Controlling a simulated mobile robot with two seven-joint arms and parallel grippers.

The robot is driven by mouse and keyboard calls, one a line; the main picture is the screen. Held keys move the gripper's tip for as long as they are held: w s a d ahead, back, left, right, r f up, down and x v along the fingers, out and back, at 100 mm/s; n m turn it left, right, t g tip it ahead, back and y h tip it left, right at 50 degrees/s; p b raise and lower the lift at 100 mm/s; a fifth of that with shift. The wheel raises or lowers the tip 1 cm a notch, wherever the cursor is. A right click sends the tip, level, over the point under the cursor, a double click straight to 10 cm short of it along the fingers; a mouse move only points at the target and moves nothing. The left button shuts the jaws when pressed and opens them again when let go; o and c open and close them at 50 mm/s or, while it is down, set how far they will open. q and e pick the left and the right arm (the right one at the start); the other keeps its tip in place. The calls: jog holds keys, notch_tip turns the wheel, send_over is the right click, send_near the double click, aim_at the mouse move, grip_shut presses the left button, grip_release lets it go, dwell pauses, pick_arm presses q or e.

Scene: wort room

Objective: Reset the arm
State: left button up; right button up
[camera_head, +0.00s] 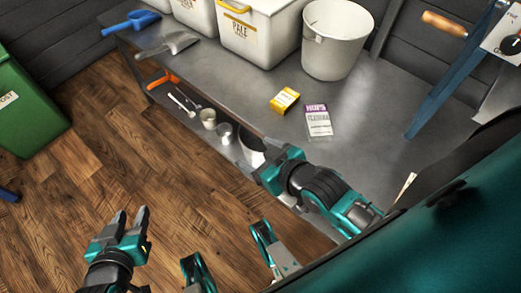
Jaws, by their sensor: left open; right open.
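My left gripper (131,219) is at the lower left, above the wooden floor. Its two grey fingers point up in the picture and stand apart, with nothing between them. My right gripper (259,158) is at the front edge of the grey metal table (375,115). Its fingers point to the upper left and are partly hard to make out. I see nothing held in it. Its arm comes from the lower right, across the table's near edge.
A yellow packet (284,100) and a hops packet (318,121) lie on the table. A white bucket (335,45) and a pale malt bin (258,35) stand behind. Cups (208,119) sit on the lower shelf. A green bin (32,115) stands left. The floor between is clear.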

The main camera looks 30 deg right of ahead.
jog(key=shift+s+f+m+g, duration=0.3)
jog(key=shift+s+f, duration=0.05)
jog(key=shift+s, duration=0.15)
pick_arm(q)
jog(key=s+a+r+y+p, duration=0.1)
jog(key=a+r+p, duration=0.2)
jog(key=r+p, duration=0.8)
jog(key=p, duration=0.4)
jog(key=shift+s, duration=0.3)
pick_arm(e)
jog(key=s+d+r, duration=0.1)
jog(key=d+r, duration=0.2)
jog(key=r, duration=0.8)
jog(key=shift+s+h, duration=0.15)
jog(key=shift+h, duration=0.25)
jog(key=shift+c, duration=0.4)
